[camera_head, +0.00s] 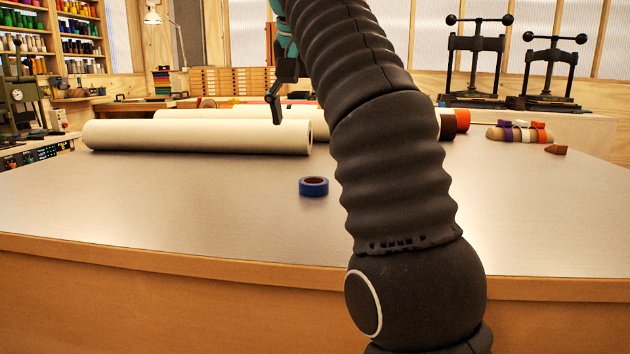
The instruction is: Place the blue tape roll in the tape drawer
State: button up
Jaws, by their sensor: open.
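A small blue tape roll (314,187) lies flat on the grey tabletop, near the middle, with its brown core facing up. My gripper (276,100) hangs above and behind the roll, a little to its left, with a dark finger pointing down. It is open and apart from the roll. My own arm hides part of the gripper and much of the table's centre right. A bank of small wooden drawers (232,80) stands at the back; I cannot tell whether one of them is the tape drawer.
Long cream rolls (195,137) lie across the table behind the blue roll. A brown wedge (556,149) and a bundle with purple and orange bands (518,133) lie at the right. Black presses (475,65) stand behind. The table's front left is clear.

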aim_at(314, 187)
jog(key=b+x, duration=0.2)
jog(key=x, duration=1.1)
jog(key=shift+w+d+f+b, duration=0.15)
jog(key=shift+d+f+b, duration=0.05)
jog(key=shift+f+b, duration=0.15)
jog(key=c, duration=1.4)
jog(key=shift+o, duration=0.2)
jog(key=shift+r, duration=0.2)
